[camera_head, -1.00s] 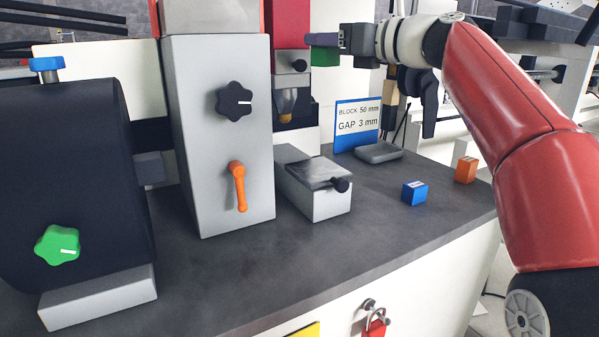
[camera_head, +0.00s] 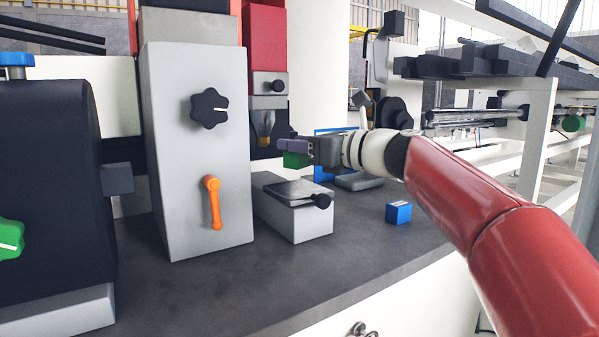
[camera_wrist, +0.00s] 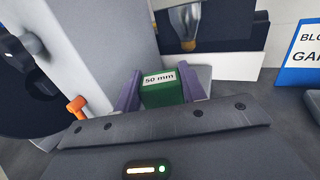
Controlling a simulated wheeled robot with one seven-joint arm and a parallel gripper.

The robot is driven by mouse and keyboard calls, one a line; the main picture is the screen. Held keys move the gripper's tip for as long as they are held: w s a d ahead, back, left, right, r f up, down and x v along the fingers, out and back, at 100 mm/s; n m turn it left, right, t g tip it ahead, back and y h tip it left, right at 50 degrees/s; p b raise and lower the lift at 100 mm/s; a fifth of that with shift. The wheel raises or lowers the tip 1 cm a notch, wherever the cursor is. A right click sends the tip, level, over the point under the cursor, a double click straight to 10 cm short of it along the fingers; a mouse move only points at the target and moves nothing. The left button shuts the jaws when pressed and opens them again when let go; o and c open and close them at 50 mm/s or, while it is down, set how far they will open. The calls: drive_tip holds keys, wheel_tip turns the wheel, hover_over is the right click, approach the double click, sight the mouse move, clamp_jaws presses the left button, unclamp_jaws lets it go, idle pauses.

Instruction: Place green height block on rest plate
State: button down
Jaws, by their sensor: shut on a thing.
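The green height block (camera_head: 297,160) is between the purple fingers of my gripper (camera_head: 294,147), which is shut on it. In the wrist view the green block (camera_wrist: 163,95) shows a white "50 mm" label on its upper face, with my gripper's fingers (camera_wrist: 160,88) on both sides. In the head view my gripper and block appear above a grey block-shaped base with a flat plate (camera_head: 290,188) on top and a black knob at its right end. I take this plate for the rest plate. A visible gap separates block and plate. The wrist view does not clearly show the plate.
A tall grey housing (camera_head: 195,150) with a black knob and orange lever stands left. A red head with a metal tip (camera_head: 265,125) hangs behind the plate. A blue block (camera_head: 398,213), a grey dish (camera_head: 358,181) and a partly hidden sign (camera_wrist: 300,50) are to the right.

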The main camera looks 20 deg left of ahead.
sight(305, 165)
drive_tip(key=shift+f+b, duration=0.75)
drive_tip(key=shift+f, duration=1.15)
drive_tip(key=shift+f, duration=0.15)
drive_tip(key=c, duration=0.8)
unclamp_jaws()
drive_tip(key=shift+f, duration=0.1)
drive_tip(key=shift+d, duration=0.25)
drive_tip(key=v, duration=1.1)
drive_tip(key=shift+s+d, duration=0.2)
drive_tip(key=shift+d, duration=0.05)
